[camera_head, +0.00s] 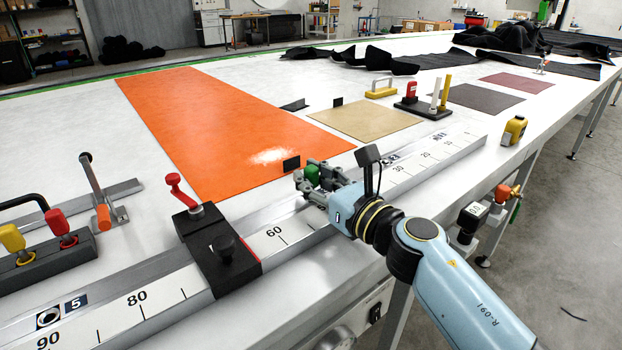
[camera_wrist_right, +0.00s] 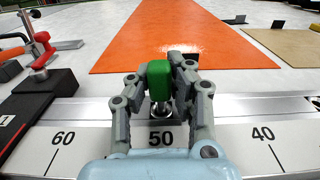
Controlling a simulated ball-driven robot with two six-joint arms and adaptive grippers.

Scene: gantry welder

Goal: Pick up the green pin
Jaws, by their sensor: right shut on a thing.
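The green pin (camera_head: 312,174) is at the ruler rail, between the fingers of my right gripper (camera_head: 318,180). In the right wrist view the green pin (camera_wrist_right: 159,80) shows a green head above a metal shank. The fingers of my right gripper (camera_wrist_right: 160,88) close on the head from both sides. The shank stands upright just above the 50 mark, by a small dark block; I cannot tell whether its lower end is still seated. My left gripper is not in view.
A black clamp block (camera_head: 219,248) with a red lever sits on the rail (camera_head: 160,300) to the left. An orange sheet (camera_head: 210,125) lies behind. Red and yellow pins stand in a holder (camera_head: 60,258) at far left. A yellow tape measure (camera_head: 514,130) is at right.

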